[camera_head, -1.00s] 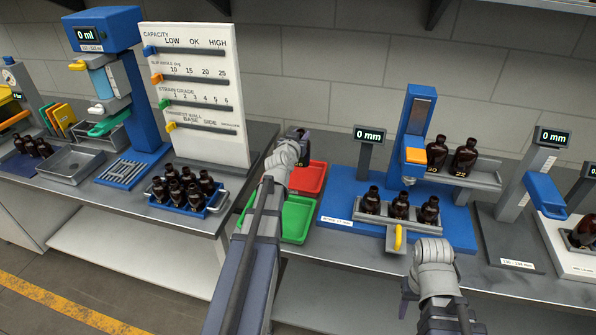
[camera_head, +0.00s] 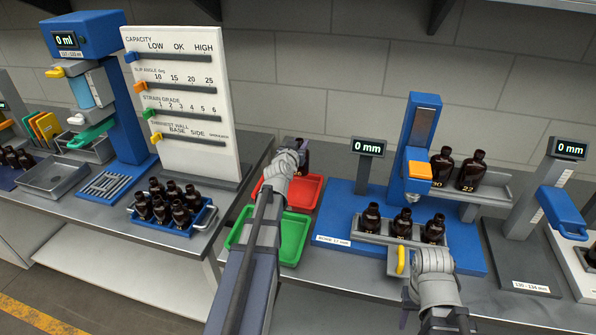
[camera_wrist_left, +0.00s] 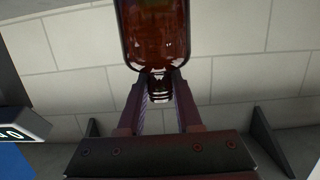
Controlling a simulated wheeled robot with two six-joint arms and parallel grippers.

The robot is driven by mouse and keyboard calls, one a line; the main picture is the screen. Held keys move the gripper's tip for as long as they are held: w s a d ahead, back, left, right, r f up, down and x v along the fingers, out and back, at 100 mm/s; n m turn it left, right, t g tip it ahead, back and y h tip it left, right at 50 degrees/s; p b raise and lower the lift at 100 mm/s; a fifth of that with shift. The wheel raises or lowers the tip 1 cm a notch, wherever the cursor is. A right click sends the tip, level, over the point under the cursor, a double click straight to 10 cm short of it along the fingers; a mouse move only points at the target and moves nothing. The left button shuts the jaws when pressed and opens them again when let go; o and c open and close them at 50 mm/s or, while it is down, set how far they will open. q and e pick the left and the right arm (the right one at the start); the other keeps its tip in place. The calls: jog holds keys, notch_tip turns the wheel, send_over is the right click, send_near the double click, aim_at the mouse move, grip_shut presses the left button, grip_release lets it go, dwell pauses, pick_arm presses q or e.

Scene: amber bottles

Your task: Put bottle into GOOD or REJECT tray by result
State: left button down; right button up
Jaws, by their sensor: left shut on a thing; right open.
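My left gripper (camera_wrist_left: 160,100) is shut on an amber bottle (camera_wrist_left: 157,35), gripping it at its narrow neck in the left wrist view. In the head view that bottle (camera_head: 302,150) is mostly hidden behind my left wrist, above the back of the red tray (camera_head: 308,190). The green tray (camera_head: 292,238) lies in front of the red one, partly covered by my left arm. Both trays look empty where visible. My right gripper (camera_head: 408,305) is open, low in front of the blue station, and its fingers are mostly hidden.
Several bottles stand in a blue crate (camera_head: 205,217) to the left. Three stand in a grey holder (camera_head: 375,238) on the blue gauge (camera_head: 420,140), and two on its shelf (camera_head: 495,190). A white result board (camera_head: 185,100) with coloured sliders stands behind the crate.

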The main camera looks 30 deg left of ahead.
pick_arm(q)
jog(key=shift+f+b, duration=2.65)
jog(key=shift+f, duration=0.6)
pick_arm(e)
notch_tip(320, 180, down, 6)
jog(key=shift+f, duration=0.25)
pick_arm(q)
jog(key=shift+f, duration=0.2)
jog(key=c, duration=0.6)
grip_release()
pick_arm(e)
jog(key=shift+f, duration=0.15)
pick_arm(q)
jog(key=shift+r, duration=0.1)
